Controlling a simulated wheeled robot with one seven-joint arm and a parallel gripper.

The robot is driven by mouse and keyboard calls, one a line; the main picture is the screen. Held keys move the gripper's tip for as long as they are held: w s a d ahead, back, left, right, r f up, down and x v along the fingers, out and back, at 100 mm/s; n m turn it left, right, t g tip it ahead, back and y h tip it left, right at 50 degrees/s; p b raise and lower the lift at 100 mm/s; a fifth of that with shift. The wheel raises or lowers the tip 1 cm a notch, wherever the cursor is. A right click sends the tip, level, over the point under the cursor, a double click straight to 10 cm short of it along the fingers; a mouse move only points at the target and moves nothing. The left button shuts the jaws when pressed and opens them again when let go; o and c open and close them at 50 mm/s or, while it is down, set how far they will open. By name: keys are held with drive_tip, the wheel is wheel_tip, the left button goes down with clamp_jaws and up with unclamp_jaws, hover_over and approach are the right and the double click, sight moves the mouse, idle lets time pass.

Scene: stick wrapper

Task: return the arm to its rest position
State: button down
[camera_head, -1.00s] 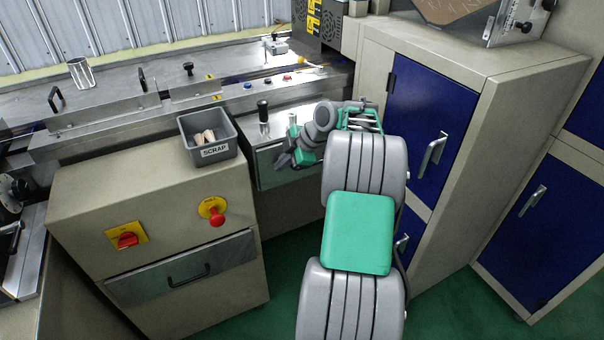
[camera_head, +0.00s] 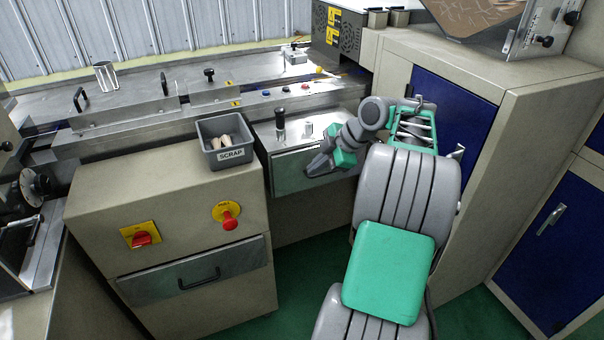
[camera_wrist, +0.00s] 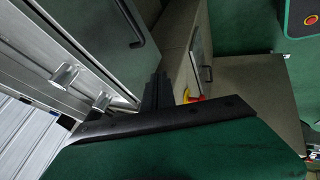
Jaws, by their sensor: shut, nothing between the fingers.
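My gripper (camera_head: 318,166) is at the end of my folded grey and green arm in the head view. It is in front of the small steel panel (camera_head: 290,176) between the beige cabinet and the blue-doored cabinet. The fingers are together and hold nothing. In the wrist view, the dark fingers (camera_wrist: 157,92) show beyond a green and black part of my gripper. I cannot tell from the pictures whether the gripper touches the panel.
A grey SCRAP bin (camera_head: 226,142) with pale pieces stands on the beige cabinet (camera_head: 165,185). That cabinet has a red knob (camera_head: 229,220) and a red switch (camera_head: 142,239). A blue-doored cabinet (camera_head: 520,120) stands close to my arm's right. Green floor (camera_head: 300,240) shows between.

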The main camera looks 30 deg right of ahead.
drive_tip(key=s+a+r+m+g+h+p, duration=0.1)
drive_tip(key=a+r+m+p, duration=0.3)
drive_tip(key=a, duration=0.5)
drive_tip(key=a+r+m+g+p, duration=0.1)
drive_tip(key=a+r+m+p, duration=0.1)
drive_tip(key=a+r+p, duration=0.5)
drive_tip(key=s+a+f+m+g+h+p, duration=0.1)
drive_tip(key=s+a+f+m+h+p, duration=0.1)
drive_tip(key=s+a+m, duration=0.6)
drive_tip(key=s+a, duration=0.4)
drive_tip(key=s, duration=0.3)
drive_tip(key=shift+s, duration=0.1)
